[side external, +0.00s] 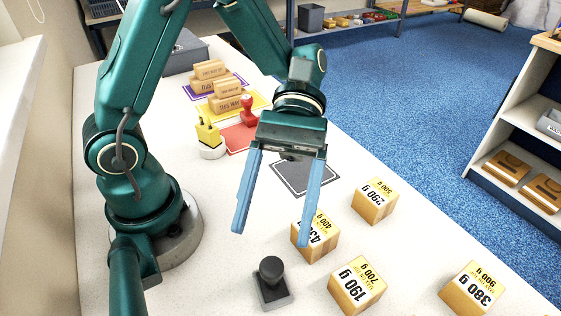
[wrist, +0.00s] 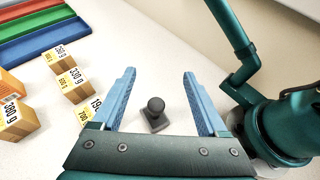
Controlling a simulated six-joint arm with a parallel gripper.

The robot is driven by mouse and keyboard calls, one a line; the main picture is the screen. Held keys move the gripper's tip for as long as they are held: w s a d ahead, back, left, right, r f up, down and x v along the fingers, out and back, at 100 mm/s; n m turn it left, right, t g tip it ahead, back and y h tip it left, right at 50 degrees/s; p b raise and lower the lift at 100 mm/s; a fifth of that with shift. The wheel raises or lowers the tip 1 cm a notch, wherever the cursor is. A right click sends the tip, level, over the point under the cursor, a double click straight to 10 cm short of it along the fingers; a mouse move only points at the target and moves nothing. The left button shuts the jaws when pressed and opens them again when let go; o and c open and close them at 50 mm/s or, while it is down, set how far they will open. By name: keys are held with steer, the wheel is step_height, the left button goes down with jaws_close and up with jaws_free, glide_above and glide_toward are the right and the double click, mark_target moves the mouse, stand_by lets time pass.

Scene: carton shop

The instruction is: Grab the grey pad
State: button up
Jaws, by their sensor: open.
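A dark grey stamp-like piece (side external: 273,284) with a square base and a round knob stands upright on the white table at the front. In the wrist view the same piece (wrist: 155,115) shows between my two fingers, with nothing touching it. A flat dark grey square (side external: 303,178) with a pale border lies on the table further back; I cannot tell which of the two is called the pad. My gripper (side external: 272,235) is open and empty, its blue fingers pointing down above the table. It also shows in the wrist view (wrist: 159,74).
Cartons with weight labels stand right of the dark piece: one (side external: 316,238) close to my right finger, others (side external: 357,286) (side external: 374,201) (side external: 470,290) further off. A red stamp (side external: 248,112), a yellow piece (side external: 208,134) and stacked cartons (side external: 222,98) stand at the back.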

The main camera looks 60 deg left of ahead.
mark_target(273, 257)
step_height(273, 257, down, 9)
steer(key=shift+r, duration=0.2)
steer(key=shift+x, duration=2.6)
steer(key=shift+f, duration=0.1)
jaws_close()
